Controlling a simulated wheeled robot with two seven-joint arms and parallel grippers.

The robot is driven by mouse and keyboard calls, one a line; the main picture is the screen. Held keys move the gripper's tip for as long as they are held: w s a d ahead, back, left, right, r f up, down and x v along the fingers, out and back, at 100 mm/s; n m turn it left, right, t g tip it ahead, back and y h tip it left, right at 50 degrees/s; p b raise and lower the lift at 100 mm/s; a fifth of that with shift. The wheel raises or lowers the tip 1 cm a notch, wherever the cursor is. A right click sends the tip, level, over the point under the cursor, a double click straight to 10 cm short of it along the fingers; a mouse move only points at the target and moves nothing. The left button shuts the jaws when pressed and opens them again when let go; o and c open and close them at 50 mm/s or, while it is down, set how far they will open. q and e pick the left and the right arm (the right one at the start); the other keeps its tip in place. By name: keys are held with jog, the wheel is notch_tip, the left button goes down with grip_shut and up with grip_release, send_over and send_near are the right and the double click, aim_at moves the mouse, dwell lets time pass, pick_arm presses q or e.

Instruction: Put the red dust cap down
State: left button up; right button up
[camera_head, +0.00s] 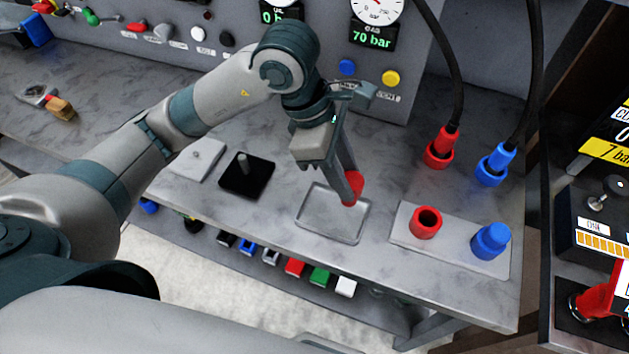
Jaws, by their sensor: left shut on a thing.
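My left gripper (348,190) comes in from the left and points down over the bench. It is shut on the red dust cap (353,187), which is partly hidden behind the fingers. The cap appears over the right part of a shallow clear tray (318,236); I cannot tell whether it touches the tray. My right gripper is not in view.
A pale plate (406,244) at right bears a red socket (425,222) and a blue capped fitting (490,241). Red (439,149) and blue (494,165) hose connectors stand behind. A black base (246,175) with a peg stands left of the tray.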

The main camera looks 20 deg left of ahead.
pick_arm(q)
jog(key=a+f+p, duration=0.1)
jog(key=a+f, duration=0.2)
jog(key=a, duration=0.3)
jog(key=shift+w+a+f+p, duration=0.15)
jog(key=shift+w+f+p, duration=0.2)
jog(key=shift+w+f, duration=0.05)
notch_tip(320, 180, down, 3)
jog(key=shift+r+p, duration=0.1)
jog(key=shift+p, duration=0.75)
jog(key=shift+f, duration=0.6)
